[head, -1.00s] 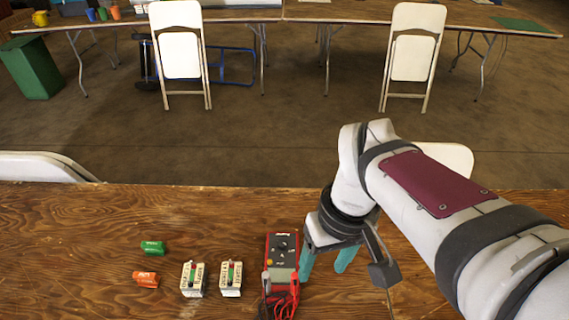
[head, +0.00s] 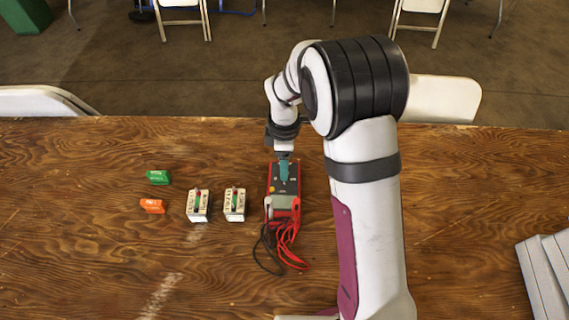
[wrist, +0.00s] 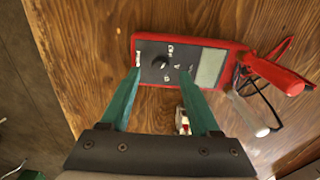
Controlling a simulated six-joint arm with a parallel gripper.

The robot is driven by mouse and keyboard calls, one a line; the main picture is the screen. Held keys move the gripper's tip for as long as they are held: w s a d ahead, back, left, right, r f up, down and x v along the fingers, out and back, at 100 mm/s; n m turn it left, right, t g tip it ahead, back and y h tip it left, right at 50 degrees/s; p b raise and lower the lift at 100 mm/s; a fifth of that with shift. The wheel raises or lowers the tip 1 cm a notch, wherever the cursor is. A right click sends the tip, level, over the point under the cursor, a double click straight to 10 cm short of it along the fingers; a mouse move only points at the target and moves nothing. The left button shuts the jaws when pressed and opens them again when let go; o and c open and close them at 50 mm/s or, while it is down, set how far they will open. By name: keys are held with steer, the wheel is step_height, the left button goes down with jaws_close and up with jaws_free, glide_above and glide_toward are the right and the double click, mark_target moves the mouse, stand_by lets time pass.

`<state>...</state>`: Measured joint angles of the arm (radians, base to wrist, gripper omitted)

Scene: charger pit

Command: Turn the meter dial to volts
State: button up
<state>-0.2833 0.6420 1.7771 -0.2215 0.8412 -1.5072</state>
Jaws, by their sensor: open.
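The dial's setting is too small to read. My gripper (wrist: 159,75) is open, with its two green fingers apart on either side of the dial. In the head view my gripper (head: 284,168) points down over the meter's upper part and hides the dial. I cannot tell whether the fingertips touch the meter.
Red and black leads (head: 287,245) lie at the meter's near end. Two white boxes (head: 198,204) (head: 235,203) stand to its left. A green block (head: 158,177) and an orange block (head: 152,206) lie farther left. Grey boxes (head: 545,275) stand at the right edge.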

steer(key=shift+f, duration=1.35)
jaws_close()
